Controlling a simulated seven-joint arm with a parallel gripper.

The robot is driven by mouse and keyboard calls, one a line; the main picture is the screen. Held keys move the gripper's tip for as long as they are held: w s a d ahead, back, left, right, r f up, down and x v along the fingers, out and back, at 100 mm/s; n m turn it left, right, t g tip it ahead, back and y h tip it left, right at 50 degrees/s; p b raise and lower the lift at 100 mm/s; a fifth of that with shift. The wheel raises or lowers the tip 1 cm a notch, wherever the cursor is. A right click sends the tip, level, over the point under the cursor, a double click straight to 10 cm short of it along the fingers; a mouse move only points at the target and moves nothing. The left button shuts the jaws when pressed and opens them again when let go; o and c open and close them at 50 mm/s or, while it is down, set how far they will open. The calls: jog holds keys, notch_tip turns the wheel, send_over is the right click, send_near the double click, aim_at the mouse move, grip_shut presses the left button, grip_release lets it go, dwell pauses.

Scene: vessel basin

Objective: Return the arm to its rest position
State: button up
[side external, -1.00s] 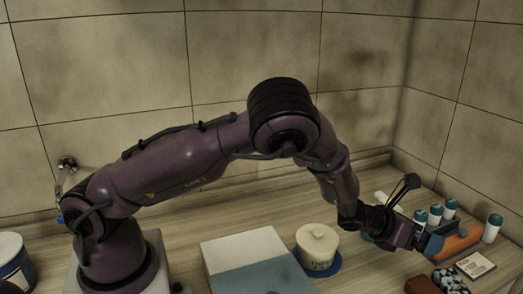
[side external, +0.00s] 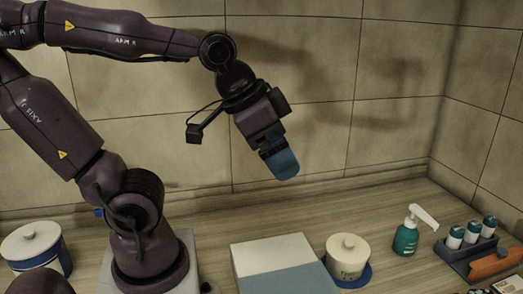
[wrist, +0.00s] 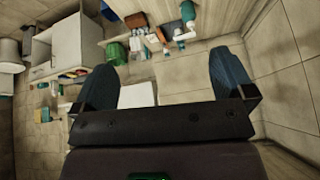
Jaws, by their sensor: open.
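My gripper (side external: 283,165) hangs in the air above the counter, in front of the tiled wall, tilted down and to the right in the side view. Its blue fingers look like one there, overlapping. In the wrist view my gripper (wrist: 168,75) shows two blue fingers spread wide apart with nothing held between them. My arm is folded up and back over its base, with the upper links cut off at the left picture edge.
Below stand a white and blue-grey box (side external: 275,262), a lidded cream pot (side external: 347,262) and a teal pump bottle (side external: 405,238). A rack (side external: 466,256) with several small bottles is at the right. A white lidded jar (side external: 33,248) stands at the left. Air around the gripper is clear.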

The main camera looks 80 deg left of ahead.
jog(key=shift+s+f+n, duration=0.15)
jog(key=shift+s+n, duration=0.65)
jog(key=shift+s, duration=0.55)
